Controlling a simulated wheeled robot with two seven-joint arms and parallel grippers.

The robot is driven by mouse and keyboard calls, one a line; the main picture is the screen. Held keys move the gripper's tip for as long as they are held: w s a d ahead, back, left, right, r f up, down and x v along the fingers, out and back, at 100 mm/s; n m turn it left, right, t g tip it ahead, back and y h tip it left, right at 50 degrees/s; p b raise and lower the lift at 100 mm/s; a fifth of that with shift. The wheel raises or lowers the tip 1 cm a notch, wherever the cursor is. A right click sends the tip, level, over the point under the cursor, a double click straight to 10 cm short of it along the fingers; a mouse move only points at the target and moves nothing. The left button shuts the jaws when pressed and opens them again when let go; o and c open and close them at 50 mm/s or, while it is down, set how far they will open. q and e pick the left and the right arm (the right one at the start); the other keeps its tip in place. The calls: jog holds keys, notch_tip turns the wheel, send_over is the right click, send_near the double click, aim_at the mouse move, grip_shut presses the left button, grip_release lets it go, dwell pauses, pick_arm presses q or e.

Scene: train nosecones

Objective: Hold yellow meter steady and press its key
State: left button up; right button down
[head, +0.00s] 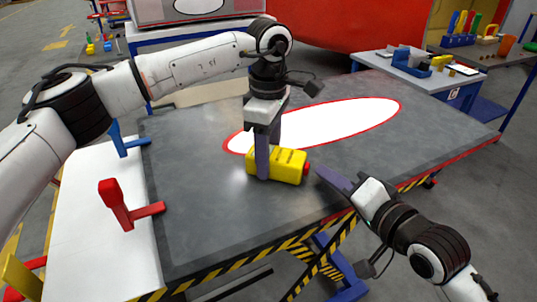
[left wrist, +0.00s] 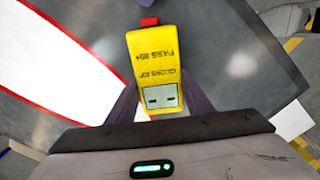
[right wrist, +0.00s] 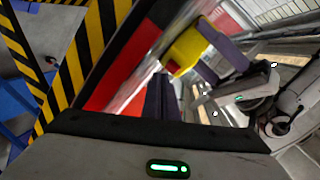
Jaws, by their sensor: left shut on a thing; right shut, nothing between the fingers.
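The yellow meter (head: 284,166) lies on the grey table panel, with a red key (head: 307,168) on its right end. In the left wrist view the meter (left wrist: 155,62) shows printed text, a small display and the red key (left wrist: 149,22) at its far end. My left gripper (head: 262,160) is shut on the meter's body from above. My right gripper (head: 325,176) is shut and empty, its tips a little to the right of the red key and apart from it. The right wrist view shows the meter (right wrist: 186,48) and the red key (right wrist: 173,67) beyond the fingertips.
A white oval with a red outline (head: 350,118) marks the grey table (head: 200,200). Red (head: 116,205) and blue (head: 122,140) clamps stand at its left edge. Yellow-black striping runs along the front edge. A side table (head: 400,70) stands behind.

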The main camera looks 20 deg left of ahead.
pick_arm(q)
jog(key=shift+s+f, duration=0.1)
jog(key=shift+f, duration=0.1)
pick_arm(e)
jog(key=shift+a, duration=0.65)
dwell(0.5)
jog(key=shift+d+f, duration=0.1)
jog(key=shift+d, duration=0.55)
jog(key=shift+d, duration=3.05)
